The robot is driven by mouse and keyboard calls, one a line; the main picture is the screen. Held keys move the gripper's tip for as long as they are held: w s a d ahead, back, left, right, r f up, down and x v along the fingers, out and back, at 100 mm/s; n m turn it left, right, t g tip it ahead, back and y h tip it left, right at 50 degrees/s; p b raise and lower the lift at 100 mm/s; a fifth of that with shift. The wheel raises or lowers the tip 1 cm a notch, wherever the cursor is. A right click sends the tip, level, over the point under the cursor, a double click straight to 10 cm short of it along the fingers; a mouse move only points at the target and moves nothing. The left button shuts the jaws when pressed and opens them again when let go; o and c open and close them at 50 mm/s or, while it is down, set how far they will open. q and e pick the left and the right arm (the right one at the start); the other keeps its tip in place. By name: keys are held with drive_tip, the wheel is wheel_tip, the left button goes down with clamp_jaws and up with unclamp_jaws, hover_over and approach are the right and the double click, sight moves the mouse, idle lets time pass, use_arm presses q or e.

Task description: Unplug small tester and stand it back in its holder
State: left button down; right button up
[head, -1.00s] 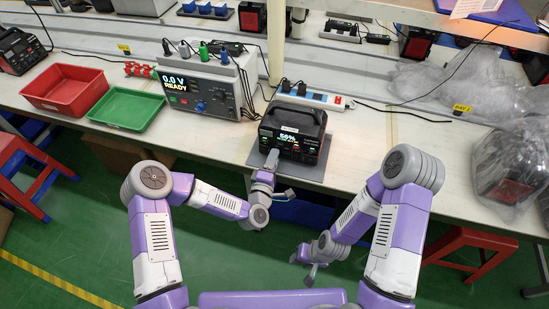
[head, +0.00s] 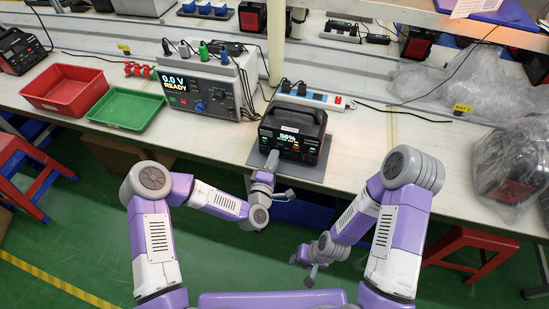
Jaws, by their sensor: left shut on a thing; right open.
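The black power station (head: 293,130) stands on a grey mat (head: 318,170) near the table's front edge. Its lit display faces me. My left gripper (head: 271,163) is at the lower left of the power station's front face, shut on a small grey thing there, apparently the small tester. The gripper hides most of it, and I cannot tell whether it is still in a socket. My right gripper (head: 303,269) is open and empty, low in front of the table. I cannot make out the tester's holder for certain.
A bench instrument (head: 200,98) reading "0.0 V READY" stands left, with several corded plugs on top. Red (head: 65,90) and green (head: 125,108) trays lie further left. A white power strip (head: 312,99) is behind the power station. Bare table lies to its right, before a plastic-wrapped unit (head: 510,170).

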use_arm(q)
drive_tip(key=shift+s, duration=0.2)
drive_tip(key=shift+v, duration=1.85)
drive_tip(key=shift+a, duration=0.1)
